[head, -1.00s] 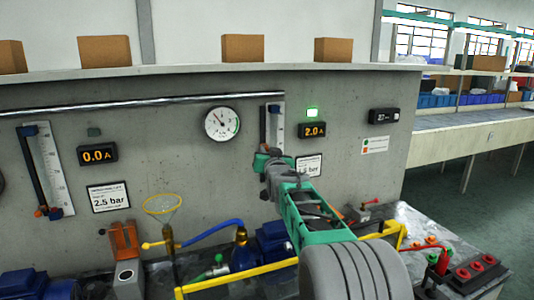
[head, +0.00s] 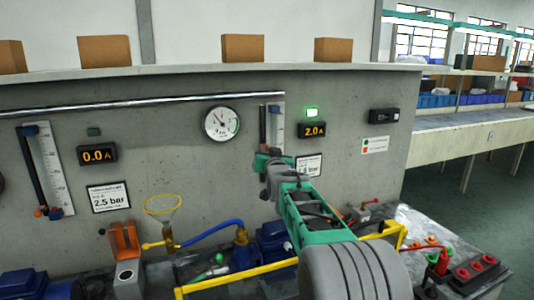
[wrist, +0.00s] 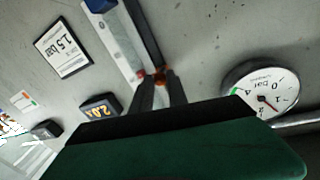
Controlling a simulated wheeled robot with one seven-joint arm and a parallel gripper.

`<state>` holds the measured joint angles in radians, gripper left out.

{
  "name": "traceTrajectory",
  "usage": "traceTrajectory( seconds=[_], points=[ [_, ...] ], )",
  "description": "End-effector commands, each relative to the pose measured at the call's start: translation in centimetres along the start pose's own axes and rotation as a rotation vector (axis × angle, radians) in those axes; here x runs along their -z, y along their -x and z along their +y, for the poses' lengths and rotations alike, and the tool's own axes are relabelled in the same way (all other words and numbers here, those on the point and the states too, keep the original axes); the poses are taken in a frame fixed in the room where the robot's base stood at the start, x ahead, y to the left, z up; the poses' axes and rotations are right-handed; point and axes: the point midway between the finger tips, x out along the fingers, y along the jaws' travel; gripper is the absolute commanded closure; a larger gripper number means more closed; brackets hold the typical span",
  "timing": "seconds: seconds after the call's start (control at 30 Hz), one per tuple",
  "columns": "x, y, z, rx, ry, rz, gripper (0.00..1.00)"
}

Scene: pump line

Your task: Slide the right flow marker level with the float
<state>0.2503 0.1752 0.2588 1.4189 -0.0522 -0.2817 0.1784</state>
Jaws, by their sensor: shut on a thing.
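The right flow gauge (head: 276,118) is a pale upright scale with a dark bar on the grey wall. My arm hides its lower part in the head view. My gripper (wrist: 161,84) is at this gauge, its two dark fingers close together at the dark bar (wrist: 144,32). They are shut on a small orange-red piece, the right flow marker (wrist: 161,75). Another small red spot (wrist: 140,73), perhaps the float, shows beside it next to the pale scale (wrist: 112,38). I cannot tell for certain whether the two are level.
A round pressure dial (head: 222,123) is left of the gauge and a 2.0 A display (head: 312,130) is right of it. The left flow gauge (head: 48,170) is far left. Below are a yellow rail (head: 235,279), hoses and pumps. The wall around the gauge is mostly flat.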

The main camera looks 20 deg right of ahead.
Motion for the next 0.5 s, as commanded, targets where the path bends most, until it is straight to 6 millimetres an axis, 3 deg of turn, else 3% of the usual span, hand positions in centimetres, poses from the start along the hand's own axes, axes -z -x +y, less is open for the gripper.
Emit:
traceTrajectory(
  seconds=[0.27,0.5],
  points=[
    [-1.1,0.0,0.2,0.000,0.000,0.001,1.00],
    [-0.7,0.0,0.1,0.000,0.000,-0.001,1.00]
  ],
)
